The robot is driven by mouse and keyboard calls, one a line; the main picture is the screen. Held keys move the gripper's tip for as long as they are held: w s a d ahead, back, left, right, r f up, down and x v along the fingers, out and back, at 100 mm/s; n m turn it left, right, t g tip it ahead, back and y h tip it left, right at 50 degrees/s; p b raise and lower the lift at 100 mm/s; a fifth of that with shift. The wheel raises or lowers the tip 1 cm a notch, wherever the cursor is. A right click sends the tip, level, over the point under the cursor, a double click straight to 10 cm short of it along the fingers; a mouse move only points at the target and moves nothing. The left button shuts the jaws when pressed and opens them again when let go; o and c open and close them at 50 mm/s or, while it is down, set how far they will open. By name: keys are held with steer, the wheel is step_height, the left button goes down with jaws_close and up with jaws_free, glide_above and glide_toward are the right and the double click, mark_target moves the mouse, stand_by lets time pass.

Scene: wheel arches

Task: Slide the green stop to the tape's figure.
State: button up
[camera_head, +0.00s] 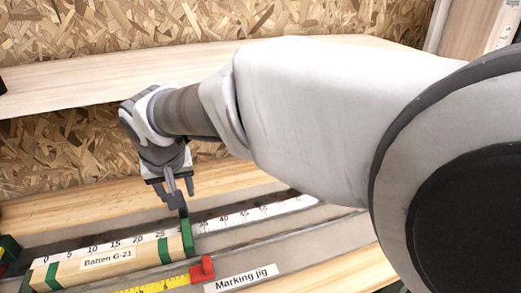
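The green stop (187,238) stands upright across the marking jig's white scale (256,214), between the printed 25 and 35. It is at the right end of the wooden batten (125,262) labelled "Batten G-21", and I cannot tell whether they touch. The batten has green bands near its ends. The yellow tape (172,284) lies in front of the batten, with a red end piece (201,269). A 5 shows on it; the rest is cut off below. My gripper (180,204) points down at the stop's top, its dark fingertips at or just above it. Its opening is unclear.
A "Marking jig" label (241,278) is on the grey jig right of the tape. The scale right of the stop is clear. A wooden shelf (60,86) runs behind my arm. Something dark green (9,247) is at the left edge.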

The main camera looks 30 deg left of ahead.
steer(key=p+v, duration=0.1)
steer(key=v, duration=0.9)
steer(key=shift+r, duration=0.2)
steer(key=w+d+r+m+h+p, duration=0.15)
steer(key=w+d, duration=0.25)
steer(key=d, duration=0.5)
steer(key=w+d+r+m+t+p, duration=0.1)
steer(key=w+d+m+p, duration=0.15)
steer(key=d, duration=0.75)
steer(key=w+d+r+m+p, duration=0.15)
steer(key=w+d, duration=0.25)
steer(key=d, duration=0.5)
steer(key=s+d+m+h+p, duration=0.1)
steer(key=s+d+m, duration=0.1)
steer(key=d, duration=0.8)
steer(key=s+d+m+t+h+p, duration=0.1)
steer(key=s+d, duration=0.4)
steer(key=d, duration=0.5)
steer(key=shift+m+t+p, duration=0.3)
steer(key=shift+m+p, duration=0.25)
steer(key=shift+f, duration=0.1)
